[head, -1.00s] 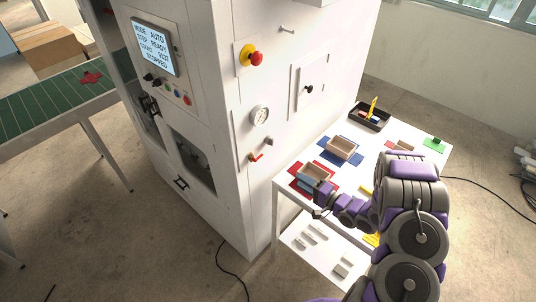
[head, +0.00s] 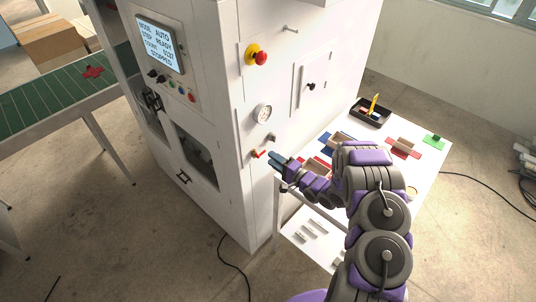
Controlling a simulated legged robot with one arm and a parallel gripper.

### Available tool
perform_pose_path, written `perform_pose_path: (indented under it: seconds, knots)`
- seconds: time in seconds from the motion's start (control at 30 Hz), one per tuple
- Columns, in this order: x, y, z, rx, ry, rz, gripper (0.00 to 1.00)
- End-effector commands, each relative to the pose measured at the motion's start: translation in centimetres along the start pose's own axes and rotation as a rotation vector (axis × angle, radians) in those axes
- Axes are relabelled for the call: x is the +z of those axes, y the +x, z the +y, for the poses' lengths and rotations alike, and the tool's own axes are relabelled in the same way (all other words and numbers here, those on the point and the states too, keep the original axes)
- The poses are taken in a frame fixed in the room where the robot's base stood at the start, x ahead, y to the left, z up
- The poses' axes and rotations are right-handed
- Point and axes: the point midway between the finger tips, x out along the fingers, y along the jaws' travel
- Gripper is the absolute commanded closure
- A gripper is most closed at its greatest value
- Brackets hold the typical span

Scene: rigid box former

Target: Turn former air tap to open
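The former air tap (head: 257,154) is a small red lever on a brass-coloured fitting, low on the side panel of the white machine (head: 228,120), below the pressure gauge (head: 264,113). My gripper (head: 278,160) is just to the right of the tap in the picture, at the end of my purple and grey arm, and points toward the panel. The fingers look apart from the lever. They are small and seen from behind, so I cannot tell whether they are open or shut.
A white table (head: 432,165) stands right of the machine, partly hidden by my arm, with box trays, coloured sheets and a black tray (head: 370,113). A red emergency stop (head: 261,58) is higher on the panel. A green conveyor (head: 60,98) is at left.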

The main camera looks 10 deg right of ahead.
Motion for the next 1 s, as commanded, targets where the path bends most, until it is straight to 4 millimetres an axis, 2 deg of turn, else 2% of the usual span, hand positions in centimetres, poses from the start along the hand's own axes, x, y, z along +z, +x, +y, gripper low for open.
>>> perform_pose_path:
  seconds: [0.1, 0.23, 0.63, 1.0]
  knots:
    - [0.1, 1.8, -0.1, 0.001, 0.001, -0.002, 0.63]
    - [-0.1, 3.0, -0.1, 0.001, -0.001, -0.001, 0.63]
    - [-0.1, 3.6, 0.0, 0.001, 0.001, 0.001, 0.63]
    - [-0.1, 3.6, 0.0, 0.001, 0.001, 0.000, 0.97]
